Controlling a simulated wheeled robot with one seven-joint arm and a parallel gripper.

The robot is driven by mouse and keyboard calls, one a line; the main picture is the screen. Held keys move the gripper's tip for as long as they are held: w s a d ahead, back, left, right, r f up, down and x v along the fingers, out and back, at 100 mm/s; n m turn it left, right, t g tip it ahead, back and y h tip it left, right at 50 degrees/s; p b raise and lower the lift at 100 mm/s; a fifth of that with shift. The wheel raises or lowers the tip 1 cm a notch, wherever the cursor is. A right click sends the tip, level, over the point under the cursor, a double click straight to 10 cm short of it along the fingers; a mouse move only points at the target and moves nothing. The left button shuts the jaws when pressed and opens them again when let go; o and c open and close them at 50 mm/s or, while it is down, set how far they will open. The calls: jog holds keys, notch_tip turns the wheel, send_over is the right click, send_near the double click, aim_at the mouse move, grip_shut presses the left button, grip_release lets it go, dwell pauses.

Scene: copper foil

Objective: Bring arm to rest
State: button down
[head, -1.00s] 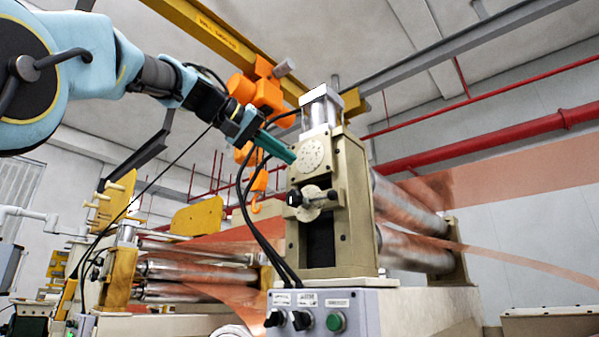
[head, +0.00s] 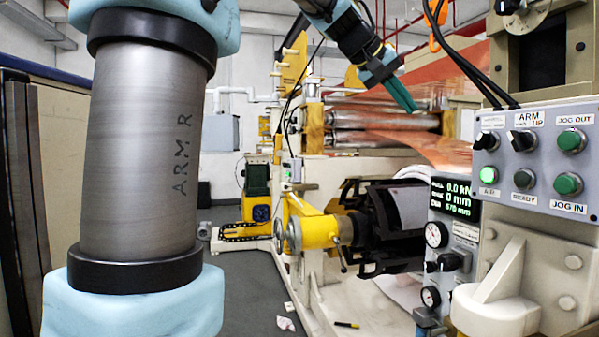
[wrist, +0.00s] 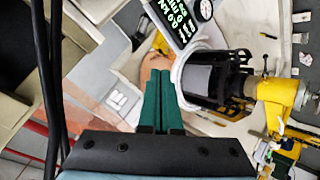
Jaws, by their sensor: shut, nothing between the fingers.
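My gripper (head: 402,96) hangs from my arm at the upper middle of the head view, its green fingers together and empty, pointing down to the right. In the wrist view the two green fingers (wrist: 158,80) lie side by side with nothing between them. The gripper appears in front of the copper foil and rollers in the head view, left of the grey control box (head: 540,155). I cannot tell its distance from them. My large arm link marked "ARM R" (head: 145,150) fills the left of the head view.
A black winding core on a yellow shaft holder (head: 312,232) stands below the gripper. A display panel (head: 452,200) with gauges is right of it. Black cables (wrist: 50,90) run close along the left in the wrist view. Grey floor (head: 240,285) is mostly open at lower left.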

jog(key=w+a+f+n+y, duration=0.1)
jog(key=a+f+y, duration=0.1)
jog(key=a+f, duration=0.5)
jog(key=w+a+f+n+y, duration=0.1)
jog(key=w+a+f+y, duration=0.15)
jog(key=f, duration=0.75)
jog(key=s+a+f+g+y, duration=0.1)
jog(key=s+a+f, duration=0.4)
jog(key=f, duration=0.4)
jog(key=s+a+f+g+y, duration=0.1)
jog(key=s+a+f+y, duration=0.1)
jog(key=s+a+f, duration=0.4)
jog(key=s+a+f+n+g+y, duration=0.1)
jog(key=s+a+f, duration=0.4)
jog(key=a+f, duration=0.4)
notch_tip(320, 180, down, 3)
jog(key=shift+s+f+y, duration=0.1)
jog(key=shift+s+y, duration=0.2)
jog(key=shift+y, duration=0.05)
